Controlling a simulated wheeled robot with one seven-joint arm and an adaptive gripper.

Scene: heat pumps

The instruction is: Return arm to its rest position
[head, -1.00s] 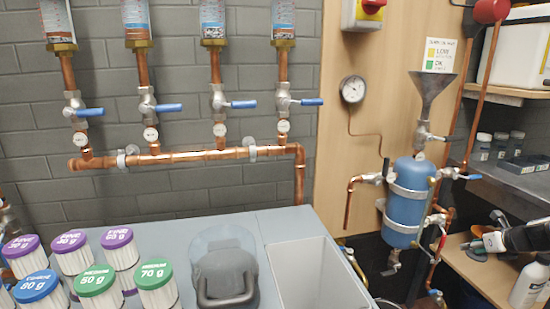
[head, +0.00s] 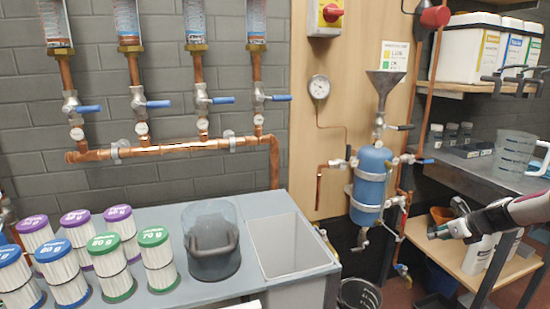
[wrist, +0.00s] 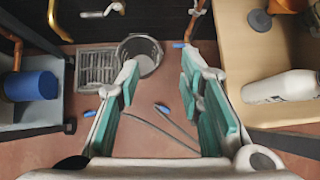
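My arm enters the head view from the right edge. My gripper (head: 437,233) hangs at its end, in front of a wooden shelf and to the right of the blue tank (head: 369,188). In the wrist view my gripper (wrist: 160,62) shows two teal-padded fingers spread wide apart. Nothing is between the pads; the floor shows through the gap.
A grey bench with several labelled filters (head: 108,262), a clear container (head: 211,240) and an open bin (head: 290,246) stands at left. A metal counter with a clear jug (head: 512,150) is at right. A bucket (wrist: 139,52) and a white bottle (wrist: 282,87) are below.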

